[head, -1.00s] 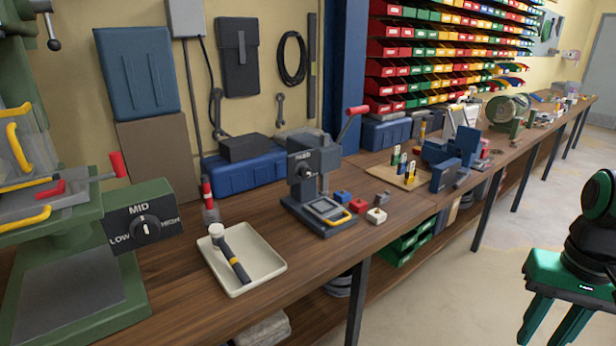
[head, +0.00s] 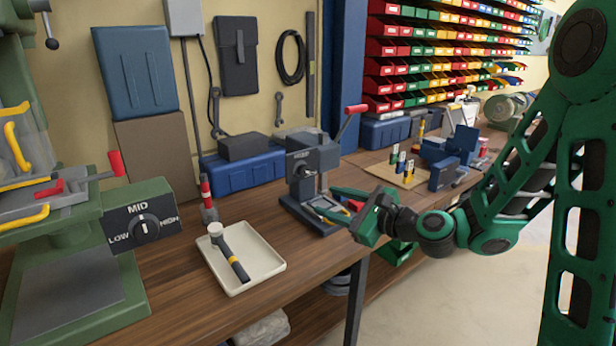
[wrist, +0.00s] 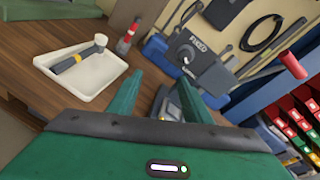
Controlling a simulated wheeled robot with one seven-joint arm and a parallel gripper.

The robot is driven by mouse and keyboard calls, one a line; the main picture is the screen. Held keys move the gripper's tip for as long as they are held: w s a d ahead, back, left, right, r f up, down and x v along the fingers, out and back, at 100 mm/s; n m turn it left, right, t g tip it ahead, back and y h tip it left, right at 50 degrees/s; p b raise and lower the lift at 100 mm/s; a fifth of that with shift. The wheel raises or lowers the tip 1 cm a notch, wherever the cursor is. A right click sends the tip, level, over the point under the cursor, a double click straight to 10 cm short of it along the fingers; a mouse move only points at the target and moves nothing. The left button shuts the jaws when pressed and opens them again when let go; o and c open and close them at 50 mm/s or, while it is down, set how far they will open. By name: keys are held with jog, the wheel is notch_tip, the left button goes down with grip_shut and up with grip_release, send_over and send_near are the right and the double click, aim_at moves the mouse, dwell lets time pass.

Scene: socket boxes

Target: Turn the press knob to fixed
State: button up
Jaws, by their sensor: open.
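The grey press (head: 315,158) stands on the wooden bench near the middle of the head view, its red-tipped lever (head: 356,109) up to the right. Its round press knob (head: 304,171) is on the front of its head. In the wrist view the knob (wrist: 187,52) sits under a label reading FIXED, with a second label, too small to read surely, below right. Which way the knob points is unclear. My gripper (head: 326,202) is open and empty in front of the press, below the knob and not touching it. Its fingers also show in the wrist view (wrist: 162,82).
A cream tray (head: 265,257) with a hammer lies left of the press. A green machine (head: 65,270) with a LOW/MID/HIGH dial (head: 144,229) is at the far left. A blue case (head: 240,172) sits behind. Bare bench lies between tray and press.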

aim_at(306, 172)
jog(key=w+a+m, duration=0.1)
jog(key=w+m, duration=0.1)
jog(key=w, duration=0.2)
jog(key=w+a+r+m+t, duration=0.1)
jog(key=w+a+m, duration=0.1)
jog(key=w, duration=0.2)
jog(key=w+a+r+m+t, duration=0.1)
jog(key=w+a+m, duration=0.1)
jog(key=w, duration=0.2)
jog(key=shift+d, duration=0.1)
jog(key=c, duration=1.1)
